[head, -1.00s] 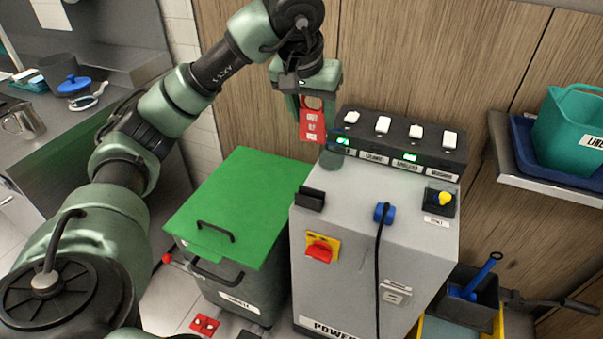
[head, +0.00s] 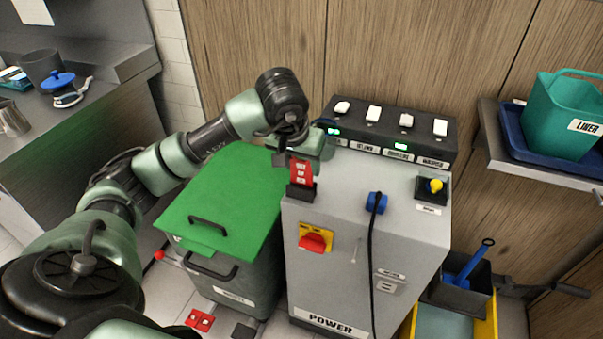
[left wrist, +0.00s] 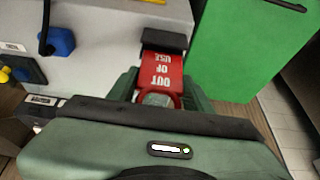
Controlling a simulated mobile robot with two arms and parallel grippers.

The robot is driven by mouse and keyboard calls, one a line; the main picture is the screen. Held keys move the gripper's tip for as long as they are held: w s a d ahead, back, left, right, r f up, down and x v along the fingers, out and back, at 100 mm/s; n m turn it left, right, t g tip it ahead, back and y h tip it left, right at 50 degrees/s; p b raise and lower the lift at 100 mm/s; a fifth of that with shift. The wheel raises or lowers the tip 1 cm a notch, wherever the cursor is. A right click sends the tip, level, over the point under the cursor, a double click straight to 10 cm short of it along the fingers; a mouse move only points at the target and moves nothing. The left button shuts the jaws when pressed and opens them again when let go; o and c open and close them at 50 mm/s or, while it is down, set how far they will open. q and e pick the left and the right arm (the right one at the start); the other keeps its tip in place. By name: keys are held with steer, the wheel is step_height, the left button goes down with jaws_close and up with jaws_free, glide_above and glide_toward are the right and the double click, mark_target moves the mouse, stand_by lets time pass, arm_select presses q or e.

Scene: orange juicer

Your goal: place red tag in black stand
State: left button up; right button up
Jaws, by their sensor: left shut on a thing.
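The red tag (head: 300,173) with white lettering is in my left gripper (head: 298,153), which is shut on its upper end. In the head view the tag hangs upright at the small black stand (head: 300,192) on the grey power cabinet's top left edge. The tag's lower end meets the stand, but I cannot tell whether it is inside the slot or in front of it. In the left wrist view the tag (left wrist: 161,75) reads "OUT OF USE" and its far end reaches the black stand (left wrist: 165,40). My right gripper is not in view.
The grey cabinet (head: 340,240) has a red rotary switch (head: 315,242), a blue plug (head: 376,202) with a black cable, and a yellow button (head: 436,186). A black switch panel (head: 390,130) stands behind. A green-lidded bin (head: 225,195) is close on the left.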

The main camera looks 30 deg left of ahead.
mark_target(301, 174)
arm_select(q)
steer(key=shift+f, duration=1.6)
steer(key=shift+f, duration=0.15)
steer(key=o, duration=1.3)
steer(key=shift+s+r, duration=0.1)
steer(key=shift+r, duration=0.45)
steer(key=v, duration=1.1)
steer(key=shift+s+r, duration=0.15)
